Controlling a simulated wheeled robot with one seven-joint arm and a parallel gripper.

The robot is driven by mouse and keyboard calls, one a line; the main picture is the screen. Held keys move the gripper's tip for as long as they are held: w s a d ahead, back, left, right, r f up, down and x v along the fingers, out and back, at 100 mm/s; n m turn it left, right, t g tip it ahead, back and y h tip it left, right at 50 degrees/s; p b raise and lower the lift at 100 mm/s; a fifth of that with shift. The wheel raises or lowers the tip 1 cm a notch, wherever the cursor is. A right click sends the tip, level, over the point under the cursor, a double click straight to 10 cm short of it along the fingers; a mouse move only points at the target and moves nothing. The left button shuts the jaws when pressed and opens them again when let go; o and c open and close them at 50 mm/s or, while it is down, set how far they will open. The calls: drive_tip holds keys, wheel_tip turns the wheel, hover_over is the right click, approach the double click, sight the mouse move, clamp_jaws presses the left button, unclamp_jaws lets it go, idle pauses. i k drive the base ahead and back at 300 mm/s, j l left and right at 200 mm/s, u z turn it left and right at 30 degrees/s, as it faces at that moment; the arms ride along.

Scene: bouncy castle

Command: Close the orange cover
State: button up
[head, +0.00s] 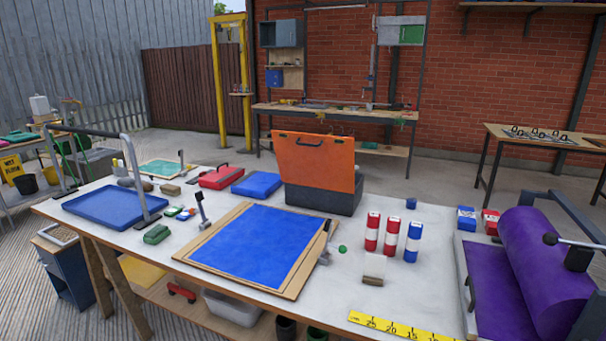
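The orange cover (314,160) stands raised, nearly upright and leaning slightly back, at the back middle of the white worktable. It is a flat panel with a dark handle near its top edge. Its lower edge meets a dark grey box (335,201), which sits on the table. The inside of the box is hidden from this view. My gripper is not in view.
On the worktable (300,310), a blue mat on a wooden board (240,207) lies in front of the box. Red and blue cases stand left of it. Striped cylinders (391,237) stand front right. A purple roller (545,265) fills the right end.

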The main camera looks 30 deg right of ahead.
sight(324, 162)
drive_tip(key=i+j+z, duration=0.5)
drive_tip(key=j+z, duration=0.15)
drive_tip(key=i+j, duration=0.25)
drive_tip(key=j, duration=0.2)
drive_tip(key=i+j+u, duration=0.1)
drive_tip(key=j, duration=0.3)
drive_tip(key=i+j, duration=0.35)
drive_tip(key=j, duration=0.1)
